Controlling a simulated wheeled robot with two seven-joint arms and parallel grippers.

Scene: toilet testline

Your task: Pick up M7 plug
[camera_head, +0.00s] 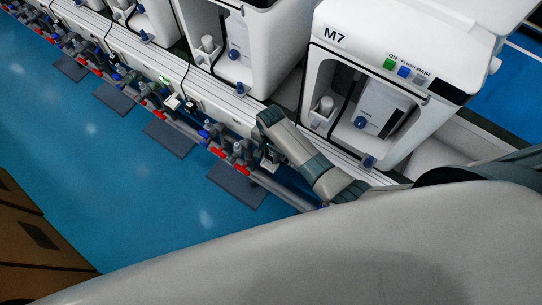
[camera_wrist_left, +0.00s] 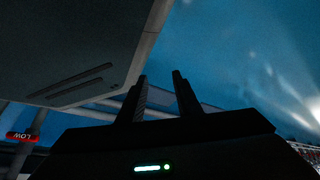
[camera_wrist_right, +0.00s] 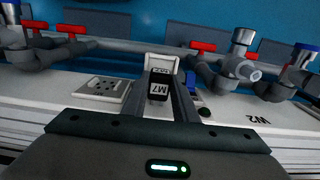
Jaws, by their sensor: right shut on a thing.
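The M7 plug (camera_wrist_right: 159,88) is a small black plug with a white "M7" label, seen in the right wrist view. My right gripper (camera_wrist_right: 165,72) is shut on it, one finger on each side, above the white rail. In the head view my right gripper (camera_head: 269,160) reaches down at the rail in front of the M7 unit (camera_head: 408,40), and the plug is too small to make out there. My left gripper (camera_wrist_left: 160,78) shows only in its wrist view, with its fingers apart and nothing between them.
A grey socket plate (camera_wrist_right: 103,87) lies on the white rail (camera_wrist_right: 40,115) left of the plug. Pipes with red-handled valves (camera_wrist_right: 203,47) run along the rail's far side. A grey panel (camera_wrist_left: 90,50) is close to my left gripper. Blue floor (camera_head: 120,180) is open beyond the pipes.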

